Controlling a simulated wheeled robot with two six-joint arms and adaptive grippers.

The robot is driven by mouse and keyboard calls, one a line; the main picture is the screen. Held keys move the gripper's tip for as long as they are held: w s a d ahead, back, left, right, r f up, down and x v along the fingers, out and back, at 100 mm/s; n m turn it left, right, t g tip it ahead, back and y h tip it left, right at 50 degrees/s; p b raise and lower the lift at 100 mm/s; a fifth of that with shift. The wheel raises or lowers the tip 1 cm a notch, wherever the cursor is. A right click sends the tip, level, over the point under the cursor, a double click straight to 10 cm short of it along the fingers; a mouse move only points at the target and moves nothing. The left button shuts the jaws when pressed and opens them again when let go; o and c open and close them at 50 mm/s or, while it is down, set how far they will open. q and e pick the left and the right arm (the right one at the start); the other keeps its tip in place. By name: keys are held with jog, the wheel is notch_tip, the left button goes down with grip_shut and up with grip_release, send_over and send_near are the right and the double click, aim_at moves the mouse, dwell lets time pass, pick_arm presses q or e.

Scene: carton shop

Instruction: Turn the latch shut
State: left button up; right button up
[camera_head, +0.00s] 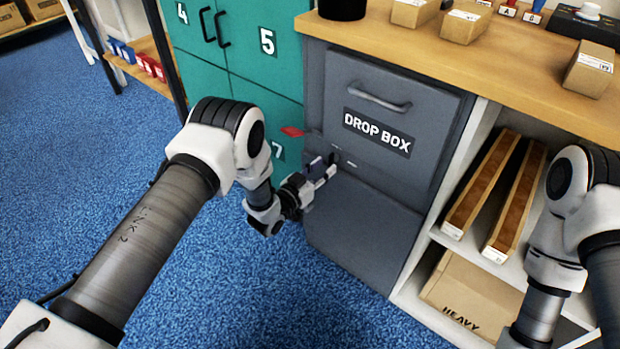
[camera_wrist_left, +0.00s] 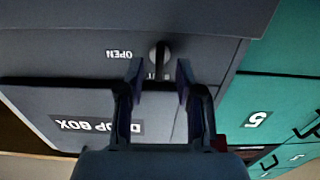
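The latch (camera_wrist_left: 160,56) is a small round knob with a dark bar, on the grey front by the edge of the drop box door (camera_wrist_left: 60,104). Its bar lies upright in the left wrist view. A white OPEN label (camera_wrist_left: 119,54) is beside it. My left gripper (camera_wrist_left: 156,72) is open, with a fingertip on each side of the bar; contact cannot be told. In the head view my left gripper (camera_head: 327,170) is at the grey cabinet, below the DROP BOX sign (camera_head: 377,132), and hides most of the latch. My right gripper is out of view.
Teal numbered lockers (camera_head: 266,60) stand left of the cabinet. A wooden counter (camera_head: 480,65) with small cartons (camera_head: 465,22) is above. Shelves at the right hold long trays (camera_head: 482,185) and a HEAVY carton (camera_head: 470,295). Blue carpet (camera_head: 270,290) lies open in front.

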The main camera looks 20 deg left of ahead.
pick_arm(q)
jog(key=v, duration=1)
jog(key=s+a+f+n+g+y, duration=0.25)
jog(key=s+f+g, duration=0.2)
jog(key=s, duration=0.35)
jog(key=s+a+f+n+g+y, duration=0.1)
jog(key=s+f+g+y, duration=0.2)
jog(key=s+f, duration=0.35)
jog(key=s+a+f+n+g+y, duration=0.15)
jog(key=s+g, duration=0.25)
jog(key=s, duration=0.5)
jog(key=s+a+f+g, duration=0.15)
jog(key=s+g, duration=0.25)
jog(key=s, duration=0.6)
notch_tip(320, 180, up, 25)
jog(key=s+p, duration=0.1)
jog(key=p, duration=2.3)
jog(key=shift+a+g+y+p, duration=0.3)
jog(key=shift+a+g+p, duration=0.05)
jog(key=shift+g, duration=0.1)
